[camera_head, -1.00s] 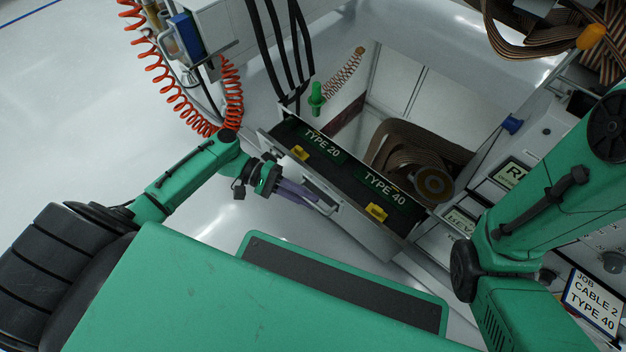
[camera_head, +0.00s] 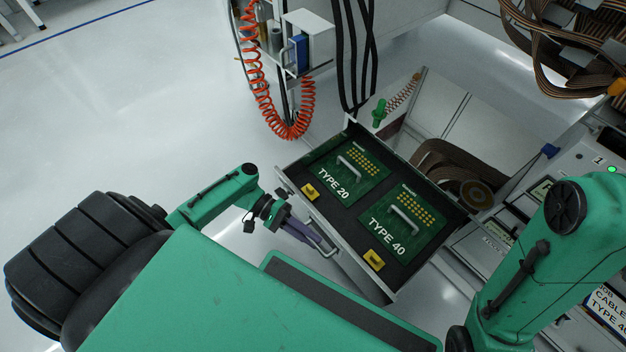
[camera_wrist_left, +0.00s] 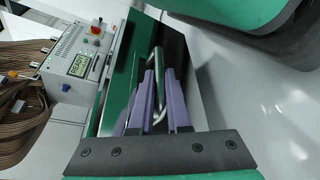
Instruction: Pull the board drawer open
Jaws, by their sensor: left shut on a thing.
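The board drawer (camera_head: 333,219) stands well out of its cabinet in the head view. Inside lie a green TYPE 20 board (camera_head: 340,172) and a green TYPE 40 board (camera_head: 402,232), each with a grey handle and a yellow tag in front. My left gripper (camera_head: 318,240) is at the drawer's front, its purple fingers shut on the bar handle (camera_head: 328,251). The left wrist view shows the fingers (camera_wrist_left: 158,100) around the handle (camera_wrist_left: 158,62). My right arm shows at the right, but its gripper is out of view.
Red coiled hoses (camera_head: 262,95) and black cables hang behind the drawer. A green-handled tool (camera_head: 379,113) stands by its back corner. Brown ribbon cable lies beyond it. A control box (camera_wrist_left: 78,62) shows in the left wrist view. Bare floor lies to the left.

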